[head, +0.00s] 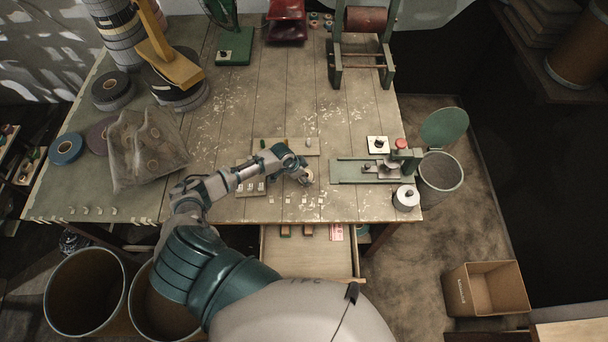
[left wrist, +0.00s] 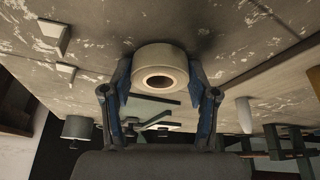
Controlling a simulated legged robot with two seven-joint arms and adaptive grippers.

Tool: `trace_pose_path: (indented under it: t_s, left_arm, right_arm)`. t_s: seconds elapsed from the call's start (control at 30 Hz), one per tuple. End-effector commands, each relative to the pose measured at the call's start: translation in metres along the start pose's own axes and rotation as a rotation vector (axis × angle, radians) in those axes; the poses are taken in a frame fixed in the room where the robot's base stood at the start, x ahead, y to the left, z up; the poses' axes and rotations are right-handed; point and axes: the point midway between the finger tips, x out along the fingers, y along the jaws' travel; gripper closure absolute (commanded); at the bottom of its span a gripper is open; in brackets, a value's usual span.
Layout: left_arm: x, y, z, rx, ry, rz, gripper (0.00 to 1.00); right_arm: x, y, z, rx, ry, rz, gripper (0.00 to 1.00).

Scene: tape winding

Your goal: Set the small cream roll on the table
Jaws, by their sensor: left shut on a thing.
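The small cream roll (left wrist: 164,55) sits between the two blue-padded fingers of my left gripper (left wrist: 160,98) in the left wrist view, its dark round hole facing the camera. The gripper is shut on it. In the head view my left gripper (head: 297,168) is over the front middle of the wooden table (head: 240,110), and the roll (head: 306,178) shows at its fingertips. The roll is very close to the tabletop; I cannot tell whether it touches. My right gripper is not in view.
A thin board (head: 304,146) with small pieces lies just behind the gripper. A green device (head: 345,171) stands to its right, with a white roll (head: 405,198) near the table edge. Small pale tabs line the front, above an open drawer (head: 307,257).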

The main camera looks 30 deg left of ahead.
Motion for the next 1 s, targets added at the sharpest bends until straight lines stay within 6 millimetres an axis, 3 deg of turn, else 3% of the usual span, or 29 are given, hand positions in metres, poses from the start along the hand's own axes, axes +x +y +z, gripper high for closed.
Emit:
trace_pose_path:
  t_s: [0.07, 0.1, 0.2, 0.6, 1.0]
  left_arm:
    - [0.0, 0.0, 0.0, 0.0, 0.0, -0.001, 0.75]
    - [0.0, 0.0, 0.0, 0.0, 0.0, 0.0, 0.36]
    - [-0.001, 0.001, 0.0, 0.001, 0.0, -0.001, 0.16]
    - [-0.008, -0.001, 0.0, 0.0, 0.0, -0.002, 0.16]
    - [-0.089, -0.001, 0.001, 0.003, 0.0, -0.003, 0.16]
  right_arm:
    - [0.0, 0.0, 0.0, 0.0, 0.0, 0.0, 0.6]
    - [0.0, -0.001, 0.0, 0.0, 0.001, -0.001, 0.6]
    - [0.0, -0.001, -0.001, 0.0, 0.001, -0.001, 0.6]
    - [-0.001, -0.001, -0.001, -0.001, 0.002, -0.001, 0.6]
    - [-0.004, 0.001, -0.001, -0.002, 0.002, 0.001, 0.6]
